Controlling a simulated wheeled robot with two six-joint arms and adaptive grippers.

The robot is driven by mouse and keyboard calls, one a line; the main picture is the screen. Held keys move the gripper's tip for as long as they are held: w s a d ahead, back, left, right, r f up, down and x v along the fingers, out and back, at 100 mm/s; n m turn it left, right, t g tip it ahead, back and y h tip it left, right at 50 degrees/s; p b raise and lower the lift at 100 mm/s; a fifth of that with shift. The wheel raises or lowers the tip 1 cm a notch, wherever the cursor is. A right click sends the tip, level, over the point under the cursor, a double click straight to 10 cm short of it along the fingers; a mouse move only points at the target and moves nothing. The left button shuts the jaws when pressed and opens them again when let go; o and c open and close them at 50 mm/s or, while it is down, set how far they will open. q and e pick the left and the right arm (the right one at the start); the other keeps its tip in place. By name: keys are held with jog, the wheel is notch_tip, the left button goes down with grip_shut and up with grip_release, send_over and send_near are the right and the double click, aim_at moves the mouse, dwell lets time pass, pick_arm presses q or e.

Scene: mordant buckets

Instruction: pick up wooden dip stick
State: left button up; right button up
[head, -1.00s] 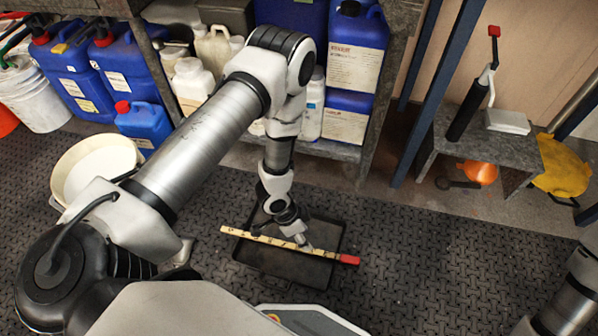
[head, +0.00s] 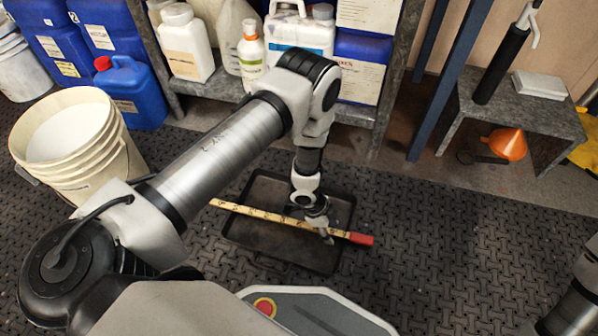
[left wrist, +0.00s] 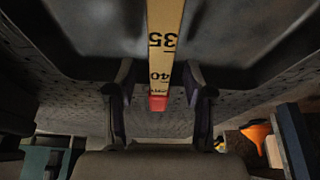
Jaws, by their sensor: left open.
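The wooden dip stick (head: 258,213) is a long pale yellow stick with black marks and a red end (head: 361,239). It lies across a dark shallow tray (head: 335,262), with both ends reaching past the tray's sides. My left gripper (head: 322,228) points down at the stick, towards its red-end half, and hides part of it. In the left wrist view the stick (left wrist: 163,35), with numbers 35 and 40, runs between the two open fingers (left wrist: 158,82). Gaps show on both sides of it. My right gripper is out of view.
A cream bucket (head: 100,165) stands left. An orange funnel (head: 508,144) is under a small grey table (head: 530,115) at the back right. The patterned floor right of the tray is clear.

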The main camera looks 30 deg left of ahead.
pick_arm(q)
jog(key=shift+r, duration=0.15)
grip_shut()
jog(key=shift+r, duration=0.1)
